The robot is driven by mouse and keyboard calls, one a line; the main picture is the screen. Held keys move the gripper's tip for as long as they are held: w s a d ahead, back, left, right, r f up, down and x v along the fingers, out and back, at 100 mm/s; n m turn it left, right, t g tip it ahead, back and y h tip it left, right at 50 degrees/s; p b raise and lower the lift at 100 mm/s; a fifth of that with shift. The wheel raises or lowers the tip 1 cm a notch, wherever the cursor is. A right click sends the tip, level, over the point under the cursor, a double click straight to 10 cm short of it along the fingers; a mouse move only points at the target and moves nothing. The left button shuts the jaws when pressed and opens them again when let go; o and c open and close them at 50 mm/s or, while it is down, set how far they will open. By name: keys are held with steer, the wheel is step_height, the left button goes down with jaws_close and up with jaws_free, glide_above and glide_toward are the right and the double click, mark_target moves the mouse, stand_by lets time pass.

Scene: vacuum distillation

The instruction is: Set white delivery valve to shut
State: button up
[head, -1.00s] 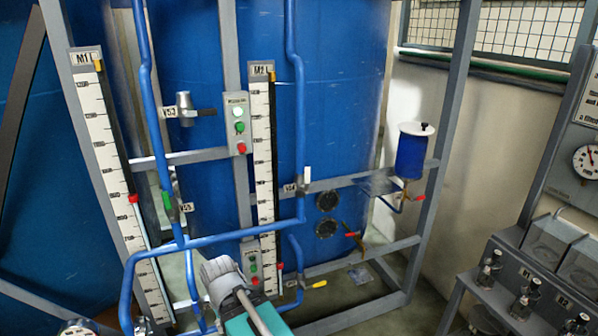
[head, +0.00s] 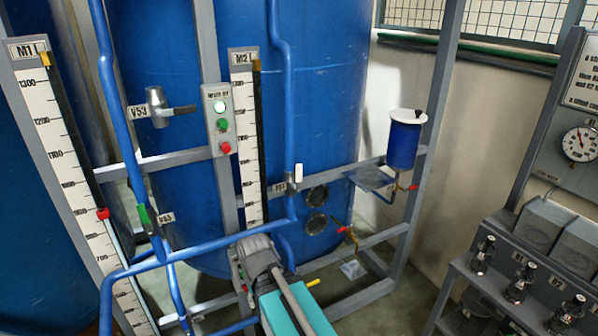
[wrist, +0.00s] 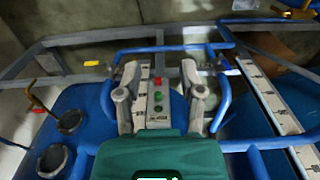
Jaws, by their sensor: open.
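The white delivery valve's handle (head: 298,173) is a small white lever on the blue vertical pipe, beside a small tag. It points upward, roughly along the pipe. My gripper (head: 258,246) is grey on a teal wrist and appears below and left of the valve in the head view, apart from it. In the wrist view my gripper (wrist: 160,80) has its two fingers spread wide with nothing held. A button box shows beyond the gap between them. I cannot make out the white handle in the wrist view.
Blue pipes (head: 210,248) and grey frame bars (head: 375,240) surround the gripper. A green-handled valve (head: 144,215), a yellow handle (head: 313,283) and a red-handled valve (head: 343,228) are nearby. A blue pot (head: 404,145) stands right. Open floor shows between frame and bench.

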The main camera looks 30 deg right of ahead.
steer(key=shift+w+d, duration=0.1)
steer(key=n+h+p, duration=0.2)
steer(key=n+h, duration=1.6)
glide_toward(299, 180)
steer(key=a+r, duration=0.3)
steer(key=a, duration=0.1)
steer(key=shift+w+d, duration=0.1)
steer(key=shift+d, duration=0.15)
steer(key=shift+d, duration=0.15)
steer(key=d, duration=1.3)
steer(key=shift+w+d, duration=0.15)
steer(key=shift+d, duration=0.15)
